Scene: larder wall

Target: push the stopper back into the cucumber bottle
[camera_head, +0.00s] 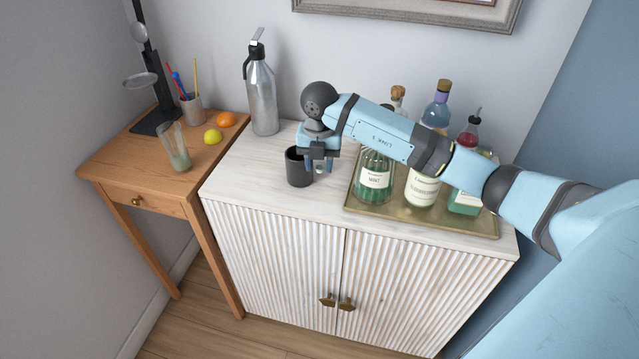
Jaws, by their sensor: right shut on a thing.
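My right gripper (319,166) points down just right of the black cup, above the white cabinet top. It is shut on a small pale rounded thing, seemingly the stopper (320,169), mostly hidden by the fingers. Several bottles stand on a brass tray (419,221) to the right. A green bottle (374,184) and a pale bottle (421,190) with a white label are at its front. The labels are too small to read surely, so I cannot tell which is the cucumber bottle. My arm hides the necks of the front bottles. My left gripper is not in view.
A black cup (296,170) stands close to the gripper, left of it. A silver siphon (262,95) is at the back left. A blue corked bottle (438,108) and a red bottle (469,132) rise behind my arm. The cabinet's front left is clear.

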